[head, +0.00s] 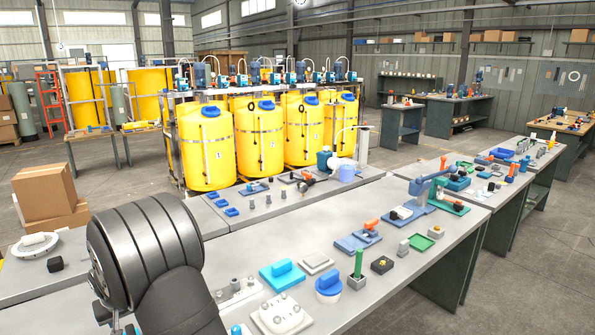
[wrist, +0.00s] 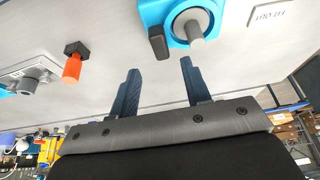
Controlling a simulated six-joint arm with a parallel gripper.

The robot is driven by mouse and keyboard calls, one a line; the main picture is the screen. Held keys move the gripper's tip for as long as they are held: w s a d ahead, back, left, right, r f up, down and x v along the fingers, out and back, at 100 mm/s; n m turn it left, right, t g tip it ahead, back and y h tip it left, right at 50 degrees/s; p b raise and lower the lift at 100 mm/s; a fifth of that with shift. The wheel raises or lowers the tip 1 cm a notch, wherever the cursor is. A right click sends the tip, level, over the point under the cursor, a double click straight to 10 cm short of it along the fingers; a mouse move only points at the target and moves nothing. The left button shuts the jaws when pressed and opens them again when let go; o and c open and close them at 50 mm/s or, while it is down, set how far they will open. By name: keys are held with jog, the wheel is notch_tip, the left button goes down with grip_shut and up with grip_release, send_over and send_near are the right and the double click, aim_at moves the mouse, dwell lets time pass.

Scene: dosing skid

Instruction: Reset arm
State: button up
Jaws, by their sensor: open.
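My gripper (wrist: 159,65) shows in the wrist view with its two dark blue fingers spread and nothing between them. A grey tabletop (wrist: 120,30) lies beyond the fingertips. A light blue device with a grey round knob (wrist: 197,30) and a black lever lies beyond the fingertips, apart from them. An orange-handled part (wrist: 73,66) is to the left of the fingers. In the head view my dark arm fills the lower left, and the gripper's fingers cannot be made out there.
In the head view the near bench (head: 300,235) carries a cyan block (head: 282,274), a blue-capped round part (head: 329,286), a white plate fixture (head: 281,315) and a green upright handle (head: 359,263). Yellow tanks (head: 258,140) stand behind. Cardboard boxes (head: 46,193) are at left.

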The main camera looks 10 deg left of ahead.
jog(key=x, duration=0.7)
jog(key=shift+f, duration=0.35)
jog(key=shift+a+r+m, duration=0.1)
jog(key=shift+m, duration=0.4)
jog(key=shift+r, duration=0.2)
jog(key=s+a+v, duration=0.1)
jog(key=v, duration=1.6)
jog(key=shift+w+a+f+m+g+h, duration=0.3)
jog(key=shift+w+f+m, duration=0.15)
jog(key=shift+f, duration=0.2)
jog(key=shift+w+a+f+m+g+h, duration=0.15)
jog(key=shift+w+f+m+h, duration=0.2)
jog(key=shift+w+f, duration=0.25)
jog(key=shift+w+a+f+m+g+h, duration=0.25)
jog(key=shift+w+f+m, duration=0.15)
jog(key=shift+f, duration=0.35)
